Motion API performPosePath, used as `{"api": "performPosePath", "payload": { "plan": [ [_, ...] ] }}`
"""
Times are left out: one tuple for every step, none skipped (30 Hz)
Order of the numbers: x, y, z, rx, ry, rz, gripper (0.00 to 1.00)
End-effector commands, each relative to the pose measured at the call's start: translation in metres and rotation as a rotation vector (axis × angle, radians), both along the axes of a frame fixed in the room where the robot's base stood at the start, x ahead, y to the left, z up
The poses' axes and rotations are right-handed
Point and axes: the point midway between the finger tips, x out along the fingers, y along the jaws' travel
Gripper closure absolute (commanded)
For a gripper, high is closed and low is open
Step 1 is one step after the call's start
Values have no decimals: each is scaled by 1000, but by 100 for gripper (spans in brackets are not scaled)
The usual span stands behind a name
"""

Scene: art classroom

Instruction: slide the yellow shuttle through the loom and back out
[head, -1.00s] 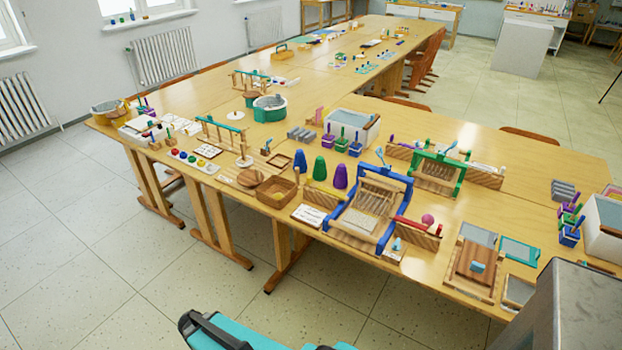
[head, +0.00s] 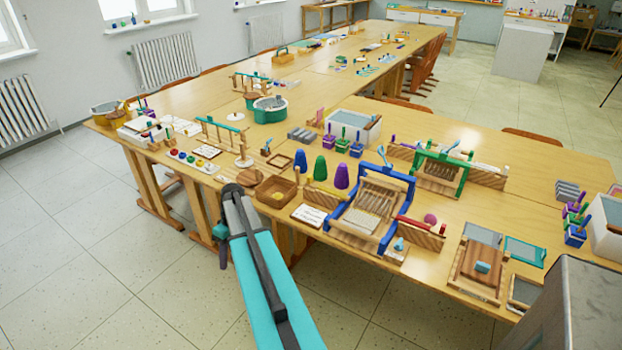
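The blue loom (head: 406,211) with pale warp threads stands at the front edge of the near table. A wooden rest (head: 324,199) adjoins its left side, and another wooden rest (head: 424,238) with a red bar (head: 415,223) is on its right. A tiny yellow piece (head: 308,181) shows by the left rest; it is too small to tell whether it is the yellow shuttle. My teal arm reaches up from the bottom edge, left of the loom, its dark far end overlapping the table edge beside the wooden basket. I cannot make out my gripper's fingers.
Purple, green and blue cones (head: 320,168) stand behind the left rest. A green loom (head: 462,172) stands behind the blue one. A wooden frame (head: 470,275) lies to the right. Floor in front of the table is clear.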

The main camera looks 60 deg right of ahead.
Motion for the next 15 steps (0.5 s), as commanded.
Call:
{"api": "performPosePath", "payload": {
  "plan": [
    [5,-24,12,-4,-26,-2,64],
    [6,-36,21,-6,-40,0,64],
    [8,-51,31,-8,-59,4,64],
    [8,-62,40,-11,-75,6,64],
    [8,-74,49,-13,-89,8,64],
    [8,-89,60,-17,-108,13,64],
    [7,-100,69,-20,-122,17,64],
    [6,-112,78,-25,-135,18,64],
    [4,-127,90,-31,-155,23,64],
    [2,-139,99,-36,-169,25,64],
    [0,-150,109,-42,-182,27,64],
    [-4,-166,121,-49,-199,29,64],
    [-8,-177,131,-57,-212,29,64],
    [-12,-189,140,-64,-224,28,64],
    [-18,-205,153,-76,-241,25,64]
  ]
}}
